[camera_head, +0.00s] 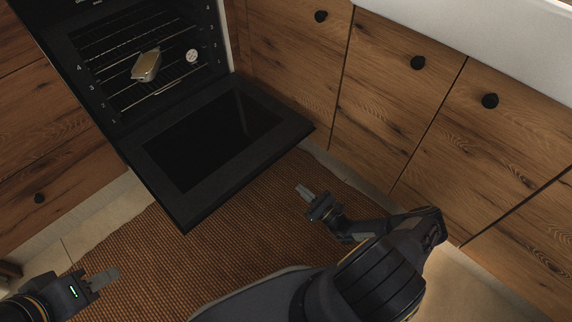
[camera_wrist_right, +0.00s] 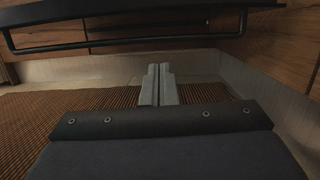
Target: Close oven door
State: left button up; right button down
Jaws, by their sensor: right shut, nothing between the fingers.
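The black oven (camera_head: 150,65) stands open at the upper left of the head view. Its door (camera_head: 212,140) is folded down and out over the rug, with a dark glass panel. In the right wrist view the door (camera_wrist_right: 130,25) crosses the top, with a dark bar along it. My right gripper (camera_head: 305,192) is shut and empty, near the door's right corner and apart from it in the head view. Its fingers are pressed together in the right wrist view (camera_wrist_right: 158,84). My left gripper (camera_head: 105,278) is at the lower left, away from the door; its jaw gap is not clear.
Wooden cabinets (camera_head: 395,100) with black knobs run along the right. Other wooden fronts (camera_head: 50,150) stand at left. A brown woven rug (camera_head: 150,250) covers the floor.

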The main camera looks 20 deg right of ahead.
jog(key=w+a+r+b, duration=0.2)
jog(key=w+r, duration=0.3)
jog(key=w, duration=0.4)
jog(key=shift+a+r+m+h, duration=0.2)
jog(key=shift+a+m+h, duration=0.1)
jog(key=shift+a, duration=0.4)
